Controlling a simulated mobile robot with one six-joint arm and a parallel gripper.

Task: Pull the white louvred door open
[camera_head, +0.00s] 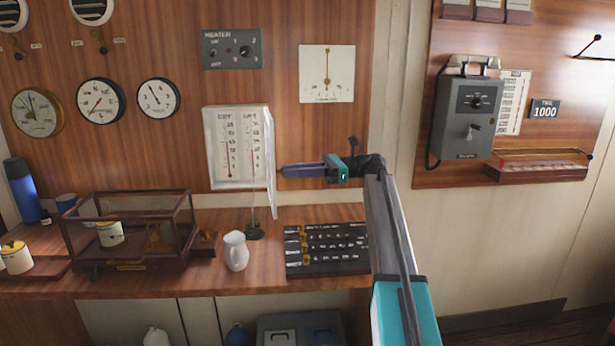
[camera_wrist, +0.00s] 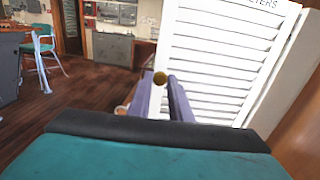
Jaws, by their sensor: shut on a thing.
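The white louvred door (camera_head: 271,180) belongs to a white wall box (camera_head: 208,150) and stands swung out at the box's right side, seen nearly edge-on in the head view. Two thermometers marked DRY and WET show inside the box. In the wrist view the door's slatted face (camera_wrist: 215,60) fills the upper right, tilted. A small brass knob (camera_wrist: 160,77) sits at the tips of my gripper's purple fingers. My gripper (camera_head: 283,171) reaches the door from the right in the head view and is shut on the knob; in the wrist view its fingertips (camera_wrist: 165,80) are close together.
Below the box is a wooden counter (camera_head: 270,215) with a glass-sided case (camera_head: 128,230), a white jug (camera_head: 236,251), a thin rod on a dark base (camera_head: 255,232) and a dark rack (camera_head: 327,262). A grey telephone (camera_head: 467,115) hangs at right. Open floor (camera_wrist: 95,95) shows in the wrist view.

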